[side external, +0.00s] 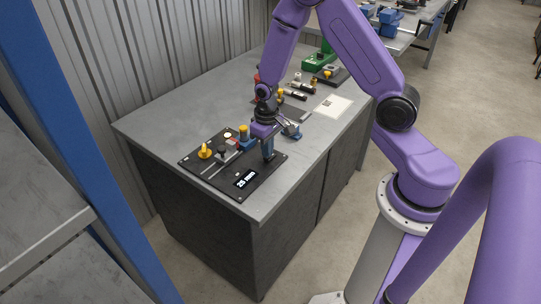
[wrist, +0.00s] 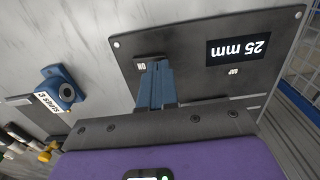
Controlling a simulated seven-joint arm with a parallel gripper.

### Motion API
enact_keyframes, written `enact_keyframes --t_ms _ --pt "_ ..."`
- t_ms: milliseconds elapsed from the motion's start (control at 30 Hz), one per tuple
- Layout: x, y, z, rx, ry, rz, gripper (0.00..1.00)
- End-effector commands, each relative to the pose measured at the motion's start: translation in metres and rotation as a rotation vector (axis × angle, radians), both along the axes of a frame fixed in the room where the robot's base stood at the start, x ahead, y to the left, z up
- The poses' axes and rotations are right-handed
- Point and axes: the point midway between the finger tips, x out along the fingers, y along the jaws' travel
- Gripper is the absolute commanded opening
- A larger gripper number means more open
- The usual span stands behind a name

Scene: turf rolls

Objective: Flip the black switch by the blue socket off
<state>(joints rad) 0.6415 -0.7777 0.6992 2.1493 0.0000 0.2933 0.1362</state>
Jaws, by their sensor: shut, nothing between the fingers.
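My gripper (side external: 268,156) is shut and empty, pointing down over the black panel (side external: 217,179) at the table's near end. In the wrist view its blue fingertips (wrist: 156,66) are at a small dark switch piece (wrist: 141,66) marked ON, partly hidden behind them. I cannot tell whether they touch it or which way the switch is tipped. A blue block (side external: 246,145) with a yellow top stands on the panel just left of my gripper. A blue holder with a round dark hole (wrist: 62,88) lies beside the panel in the wrist view.
The panel also carries a "25 mm" display (side external: 245,179), a yellow knob (side external: 205,151) and a red block (side external: 232,143). Several small tools, a pale sheet (side external: 333,106) and a green device (side external: 319,61) lie farther back. The grey table (side external: 150,122) is bare at the left.

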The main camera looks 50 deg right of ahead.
Motion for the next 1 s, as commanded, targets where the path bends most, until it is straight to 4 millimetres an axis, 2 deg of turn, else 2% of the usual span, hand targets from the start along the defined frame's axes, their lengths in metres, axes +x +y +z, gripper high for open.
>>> enact_keyframes --t_ms 833,1000 --pt "0.000 0.000 -0.011 0.000 0.000 0.000 0.00" --pt "0.000 0.000 -0.007 0.000 -0.002 0.000 0.00"
